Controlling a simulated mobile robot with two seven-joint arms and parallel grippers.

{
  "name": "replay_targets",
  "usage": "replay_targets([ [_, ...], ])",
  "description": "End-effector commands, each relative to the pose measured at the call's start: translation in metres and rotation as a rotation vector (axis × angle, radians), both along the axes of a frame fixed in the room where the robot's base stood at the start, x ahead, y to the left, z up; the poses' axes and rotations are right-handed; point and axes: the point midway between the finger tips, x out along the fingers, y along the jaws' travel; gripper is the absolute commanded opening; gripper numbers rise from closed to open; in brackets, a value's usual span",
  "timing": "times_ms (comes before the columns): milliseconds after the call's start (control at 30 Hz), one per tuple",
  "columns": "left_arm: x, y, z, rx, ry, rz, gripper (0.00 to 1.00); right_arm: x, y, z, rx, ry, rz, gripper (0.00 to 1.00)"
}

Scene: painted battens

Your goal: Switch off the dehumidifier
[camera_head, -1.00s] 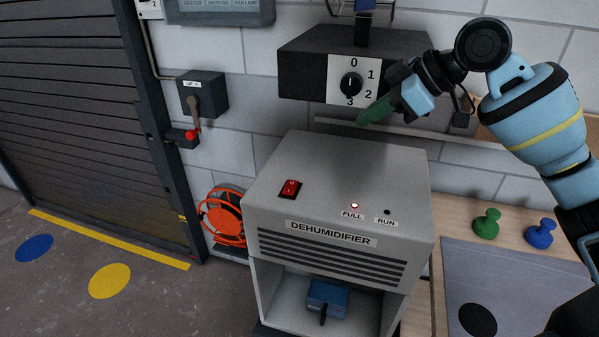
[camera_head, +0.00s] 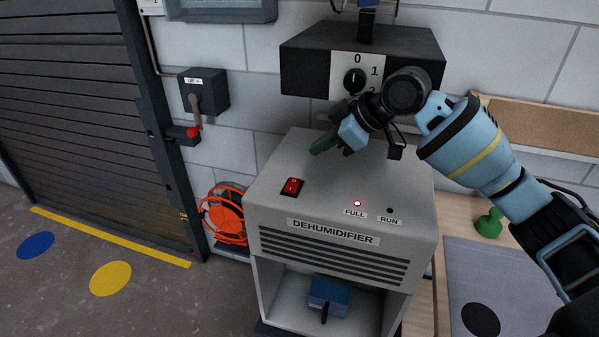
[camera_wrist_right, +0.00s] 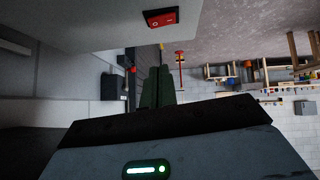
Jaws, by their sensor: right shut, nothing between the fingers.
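The grey dehumidifier (camera_head: 270,212) stands in the middle of the head view, with a red rocker switch (camera_head: 292,187) on the left of its top. In the right wrist view the shut fingers (camera_wrist_right: 158,88) point toward the area below the red switch (camera_wrist_right: 162,18). My left gripper is not in view.
A black box with a numbered dial (camera_head: 355,80) is on the wall close behind my right gripper. A lever switch (camera_head: 200,95) is on the wall at left, above an orange reel (camera_head: 226,215). A green knob-like piece (camera_head: 489,224) stands on the bench at right.

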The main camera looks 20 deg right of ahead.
Motion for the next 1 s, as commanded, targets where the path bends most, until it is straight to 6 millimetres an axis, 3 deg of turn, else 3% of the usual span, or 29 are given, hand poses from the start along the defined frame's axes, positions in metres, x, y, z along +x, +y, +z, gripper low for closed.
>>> replay_targets([
  [367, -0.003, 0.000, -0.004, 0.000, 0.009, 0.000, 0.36, 0.033, 0.039, -0.051, 0.000, 0.002, 0.001, 0.00],
  [600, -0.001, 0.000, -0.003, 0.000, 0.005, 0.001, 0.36, 0.036, 0.036, -0.080, -0.001, 0.000, -0.001, 0.00],
  [1000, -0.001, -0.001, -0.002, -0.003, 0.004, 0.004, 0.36, 0.037, 0.035, -0.089, -0.001, -0.003, 0.000, 0.00],
])
